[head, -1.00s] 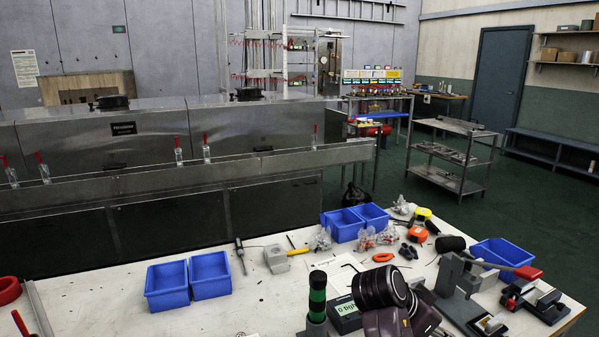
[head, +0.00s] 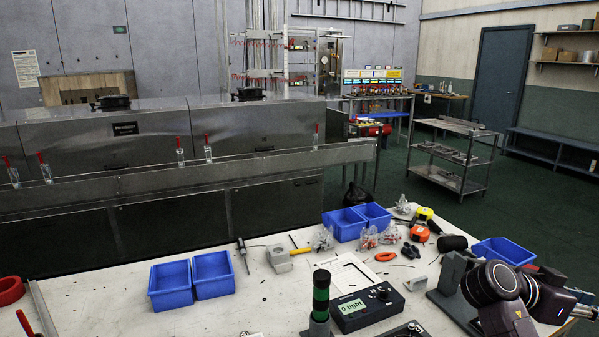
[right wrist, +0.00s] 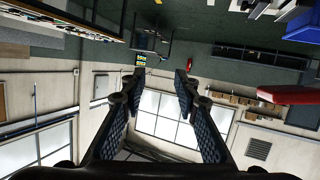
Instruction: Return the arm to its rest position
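My right arm (head: 507,290) reaches in from the lower right of the head view, over the right end of the white workbench (head: 110,325). Its gripper fingers cannot be made out there. In the right wrist view my right gripper (right wrist: 157,82) has its two fingers spread apart with nothing between them. That view looks out across the room, with the walls and windows turned over. My left gripper is in neither view.
A meter with a display (head: 365,306) and a black and green post (head: 320,298) stand near the front. A black clamp stand (head: 452,272) and a blue bin (head: 500,250) are close to my right arm. Blue bins (head: 170,287) sit left.

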